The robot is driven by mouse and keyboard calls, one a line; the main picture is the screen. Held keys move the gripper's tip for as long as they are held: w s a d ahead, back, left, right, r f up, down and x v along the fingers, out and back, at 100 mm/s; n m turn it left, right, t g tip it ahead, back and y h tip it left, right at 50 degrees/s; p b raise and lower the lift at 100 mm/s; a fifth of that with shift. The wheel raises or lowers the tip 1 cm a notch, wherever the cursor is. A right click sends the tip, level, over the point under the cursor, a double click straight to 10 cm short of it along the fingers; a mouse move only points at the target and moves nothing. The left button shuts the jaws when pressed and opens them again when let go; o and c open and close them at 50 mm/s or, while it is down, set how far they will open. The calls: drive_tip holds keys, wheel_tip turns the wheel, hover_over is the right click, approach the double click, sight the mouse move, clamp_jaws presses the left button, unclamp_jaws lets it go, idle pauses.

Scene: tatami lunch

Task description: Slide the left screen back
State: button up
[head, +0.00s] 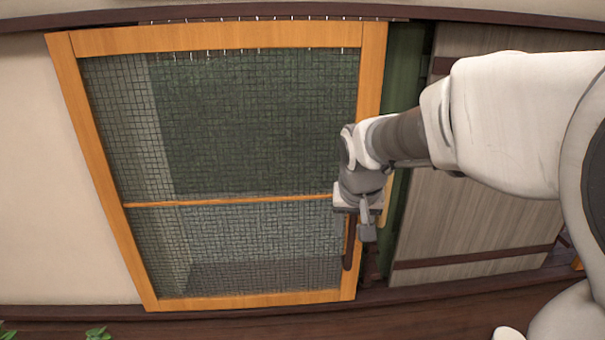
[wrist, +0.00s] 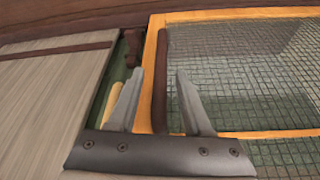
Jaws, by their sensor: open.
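The left screen (head: 230,38) has an orange wooden frame with dark mesh and one thin crossbar. A dark brown upright handle (head: 348,250) is on its right side stile. In the wrist view the handle (wrist: 160,60) shows between the two fingers. My gripper (head: 358,225) is at the handle by the screen's right edge, with its fingers apart. In the wrist view my gripper (wrist: 158,75) has one finger on each side of the handle; I cannot tell whether either touches it. The gripper and wrist hide the upper part of the handle in the head view.
A grey wooden panel (head: 480,220) with dark crossbars stands right of the screen. A narrow gap with green (head: 402,75) behind separates them. A dark rail (head: 200,312) runs along the bottom. A pale wall (head: 50,180) is at left. Leaves (head: 97,333) show at bottom left.

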clamp_jaws()
idle(1.4)
